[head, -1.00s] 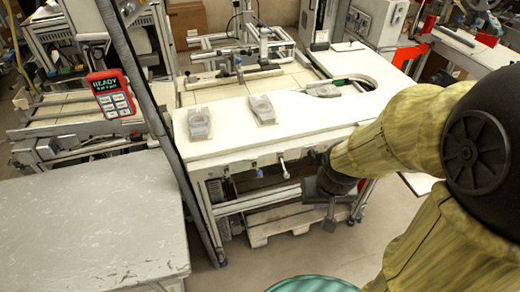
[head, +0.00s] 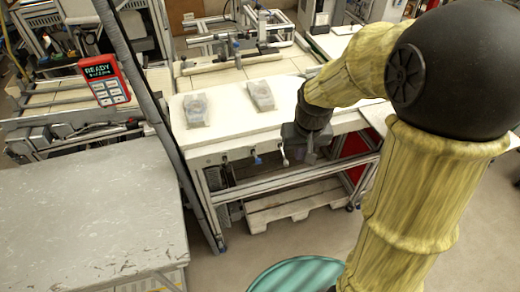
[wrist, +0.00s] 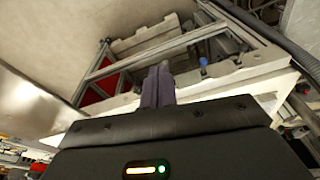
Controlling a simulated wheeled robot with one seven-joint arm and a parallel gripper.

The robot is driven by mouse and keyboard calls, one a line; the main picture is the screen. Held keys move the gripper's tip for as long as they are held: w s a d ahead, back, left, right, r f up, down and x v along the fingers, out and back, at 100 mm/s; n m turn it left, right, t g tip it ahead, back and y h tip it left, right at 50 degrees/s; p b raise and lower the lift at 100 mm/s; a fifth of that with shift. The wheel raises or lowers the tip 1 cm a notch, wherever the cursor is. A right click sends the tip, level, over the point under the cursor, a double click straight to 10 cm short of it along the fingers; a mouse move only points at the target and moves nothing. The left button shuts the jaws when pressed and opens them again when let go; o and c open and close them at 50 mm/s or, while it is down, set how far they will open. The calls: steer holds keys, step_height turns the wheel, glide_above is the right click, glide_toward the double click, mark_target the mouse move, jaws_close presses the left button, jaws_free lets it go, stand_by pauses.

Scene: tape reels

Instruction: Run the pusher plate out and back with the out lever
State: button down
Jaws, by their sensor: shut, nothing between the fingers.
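Small levers hang in a row under the front edge of the white table (head: 235,130). One has a blue end (head: 257,160), one to its right is pale metal (head: 284,155), and one to its left is dark (head: 225,157). I cannot read which is the out lever. My gripper (head: 310,157) is shut and empty, a little right of the pale lever and apart from it. In the wrist view its dark fingers (wrist: 158,86) are together, with the blue-ended lever (wrist: 203,66) beyond them to the right. I cannot pick out the pusher plate with certainty.
Two grey fixtures (head: 196,110) (head: 261,95) sit on the white table. A red box (head: 104,80) reading READY is at the left by a dark post (head: 150,105). A grey worn bench (head: 85,220) fills the lower left. A wooden pallet (head: 295,203) lies under the table.

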steer(key=w+a+r+n+g, duration=0.1)
steer(key=w+a+r+n, duration=0.1)
steer(key=w+a, duration=0.7)
steer(key=w+b, duration=0.1)
steer(key=w, duration=0.2)
steer(key=shift+a+g+y, duration=0.15)
steer(key=shift+g+y, duration=0.15)
steer(key=shift+w+f, duration=0.15)
steer(key=p, duration=0.1)
glide_above(256, 157)
steer(key=w+d, duration=0.1)
step_height(256, 157, down, 10)
steer(key=shift+s+f+p, duration=0.2)
steer(key=shift+s+f, duration=0.3)
steer(key=shift+f, duration=0.3)
steer(key=shift+s+f+p, duration=0.15)
steer(key=shift+s+f, duration=0.3)
steer(key=shift+f, duration=0.35)
steer(key=shift+f+b, duration=0.2)
steer(key=shift+b, duration=0.2)
